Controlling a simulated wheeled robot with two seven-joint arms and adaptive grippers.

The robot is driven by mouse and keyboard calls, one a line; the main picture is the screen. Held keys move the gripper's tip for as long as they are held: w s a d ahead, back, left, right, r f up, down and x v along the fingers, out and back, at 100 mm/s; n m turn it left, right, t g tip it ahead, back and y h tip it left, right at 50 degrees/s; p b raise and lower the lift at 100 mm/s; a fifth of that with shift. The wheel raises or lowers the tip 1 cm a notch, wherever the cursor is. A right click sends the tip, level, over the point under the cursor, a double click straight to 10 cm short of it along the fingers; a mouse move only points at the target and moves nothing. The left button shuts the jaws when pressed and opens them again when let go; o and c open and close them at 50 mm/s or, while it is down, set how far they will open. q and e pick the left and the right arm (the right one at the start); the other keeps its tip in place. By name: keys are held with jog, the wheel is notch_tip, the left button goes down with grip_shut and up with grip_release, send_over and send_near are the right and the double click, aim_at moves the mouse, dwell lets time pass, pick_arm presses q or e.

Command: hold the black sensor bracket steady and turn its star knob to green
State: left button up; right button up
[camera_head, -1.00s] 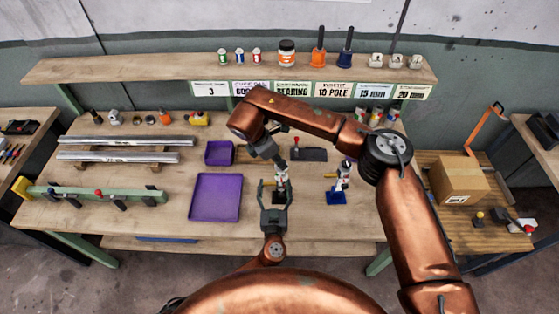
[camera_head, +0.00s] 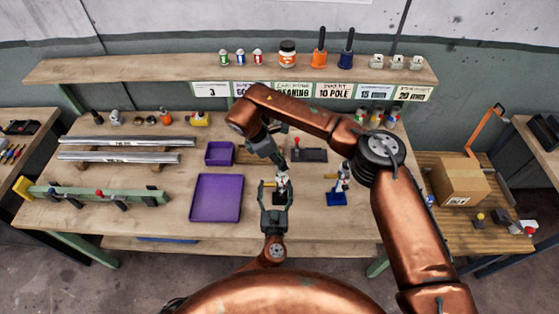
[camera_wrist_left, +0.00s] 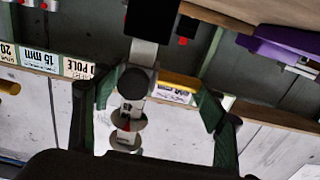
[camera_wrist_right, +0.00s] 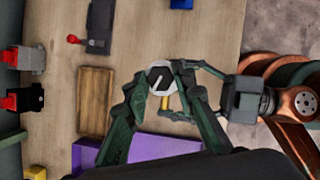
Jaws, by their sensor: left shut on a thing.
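The sensor bracket (camera_head: 281,183) stands upright near the table's front, pale with dark parts. In the left wrist view its grey post (camera_wrist_left: 131,110) and discs show between my green left fingers. My left gripper (camera_head: 275,190) is shut on the bracket from the front. My right gripper (camera_head: 277,162) reaches down from above. In the right wrist view its fingers (camera_wrist_right: 162,80) stand apart on either side of the black knob (camera_wrist_right: 160,74) in a white ring. I cannot tell whether they touch it. A yellow part (camera_wrist_right: 165,102) sticks out beside the ring. No green mark is clear.
A similar device on a blue base (camera_head: 336,198) stands to the right. A large purple tray (camera_head: 215,198) and a small purple tray (camera_head: 219,154) lie to the left. A dark block with a red knob (camera_head: 309,155) lies behind. The table's front edge is close.

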pick_arm(q)
jog(key=shift+f, duration=0.1)
pick_arm(e)
jog(key=o, duration=0.4)
jog(key=shift+c, duration=0.2)
jog(key=shift+a+r, duration=0.1)
jog(key=v, duration=1.1)
jog(key=shift+r, duration=0.35)
jog(key=shift+s+a, duration=0.1)
pick_arm(q)
jog(key=o, duration=1.6)
jog(key=shift+o, duration=0.2)
